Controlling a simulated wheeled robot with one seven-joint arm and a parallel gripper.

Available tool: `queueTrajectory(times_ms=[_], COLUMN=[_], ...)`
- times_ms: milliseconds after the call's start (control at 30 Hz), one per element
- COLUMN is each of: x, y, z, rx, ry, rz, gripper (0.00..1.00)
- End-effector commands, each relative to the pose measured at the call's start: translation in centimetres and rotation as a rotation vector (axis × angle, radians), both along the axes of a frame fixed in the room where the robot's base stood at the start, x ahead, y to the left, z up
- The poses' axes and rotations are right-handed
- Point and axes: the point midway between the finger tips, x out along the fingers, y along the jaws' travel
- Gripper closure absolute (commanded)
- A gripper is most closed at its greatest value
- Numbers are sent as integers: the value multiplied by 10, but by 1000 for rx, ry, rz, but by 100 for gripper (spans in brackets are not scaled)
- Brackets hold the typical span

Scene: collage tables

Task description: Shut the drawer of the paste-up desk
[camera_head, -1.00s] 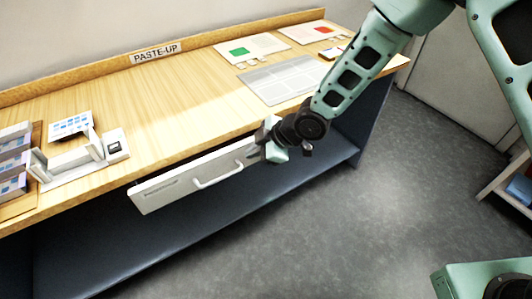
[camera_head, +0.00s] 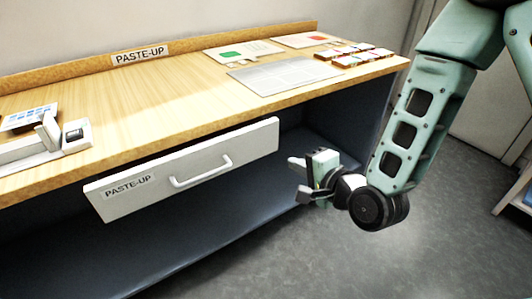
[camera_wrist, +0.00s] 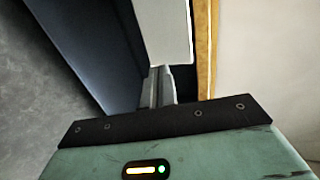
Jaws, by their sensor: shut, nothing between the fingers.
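The paste-up desk (camera_head: 150,110) has a light wood top and a dark blue body. Its drawer (camera_head: 150,196) has a white front with a PASTE-UP label and a white bar handle (camera_head: 203,173). The front hangs under the desk's front edge and seems to stand out from the body; how far is hard to tell. My gripper (camera_head: 296,162) is shut and empty, right of the drawer front and apart from it in the head view. In the wrist view, the closed fingers (camera_wrist: 160,80) point toward a white panel, likely the drawer front (camera_wrist: 165,30), beside the wood edge.
On the desk top are a white device (camera_head: 45,145) at left, a grey sheet (camera_head: 285,75), cards with green and red patches, and several small blocks (camera_head: 355,55) at right. The grey floor (camera_head: 300,255) in front is clear. A shelf (camera_head: 515,195) stands at far right.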

Motion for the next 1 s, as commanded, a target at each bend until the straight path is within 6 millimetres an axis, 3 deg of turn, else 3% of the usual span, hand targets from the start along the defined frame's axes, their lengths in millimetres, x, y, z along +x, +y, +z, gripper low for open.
queueTrajectory(times_ms=[200,567,700,1000], x=[18,78,96,111], y=[11,50,61,69], z=[-12,-30,-28,-28], rx=[0,-2,-1,-2], ry=[-6,-2,-4,-2], rz=[2,4,5,4], gripper=[100,100,100,100])
